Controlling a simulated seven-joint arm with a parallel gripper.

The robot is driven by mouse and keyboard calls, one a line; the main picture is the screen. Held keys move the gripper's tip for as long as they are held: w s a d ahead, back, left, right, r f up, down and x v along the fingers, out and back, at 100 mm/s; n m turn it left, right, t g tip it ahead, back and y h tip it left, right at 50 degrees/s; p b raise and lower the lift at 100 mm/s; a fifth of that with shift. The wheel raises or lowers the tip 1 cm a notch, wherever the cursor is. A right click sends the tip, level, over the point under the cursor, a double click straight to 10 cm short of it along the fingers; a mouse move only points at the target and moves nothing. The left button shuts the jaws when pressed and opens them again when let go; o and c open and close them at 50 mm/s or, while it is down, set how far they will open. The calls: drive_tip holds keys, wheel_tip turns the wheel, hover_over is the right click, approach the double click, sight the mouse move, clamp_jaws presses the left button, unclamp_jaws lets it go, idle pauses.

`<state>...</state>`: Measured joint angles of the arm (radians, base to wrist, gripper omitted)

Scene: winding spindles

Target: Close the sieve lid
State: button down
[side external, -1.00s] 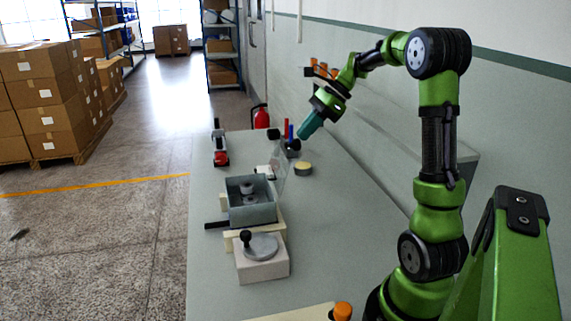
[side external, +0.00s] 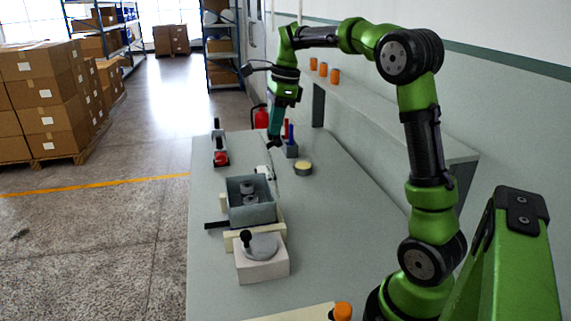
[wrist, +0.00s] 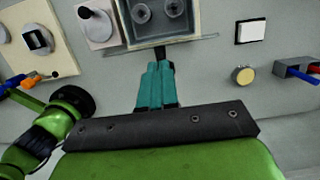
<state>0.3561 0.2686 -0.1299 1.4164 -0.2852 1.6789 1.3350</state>
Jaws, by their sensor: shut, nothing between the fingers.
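The sieve box (side external: 236,212) is a grey open-topped box on the bench, with two round knobbed parts inside. It also shows at the top of the wrist view (wrist: 127,32). Its lid (wrist: 196,40) appears as a thin, pale edge-on strip along the box side nearest my gripper; it looks raised, not lying over the opening. In the side view the lid is hard to make out. My gripper (side external: 274,143) has teal fingers, shut and empty, pointing down beyond the box. In the wrist view the fingertips (wrist: 159,66) are close to the lid strip; contact cannot be told.
A white block with a round plate and black knob (side external: 262,270) stands in front of the box.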

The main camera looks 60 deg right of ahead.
drive_tip(key=w+a+f+g+h, duration=0.4)
drive_tip(key=w+a+f, duration=0.8)
drive_tip(key=shift+w+a, duration=0.15)
idle(0.4)
idle(0.5)
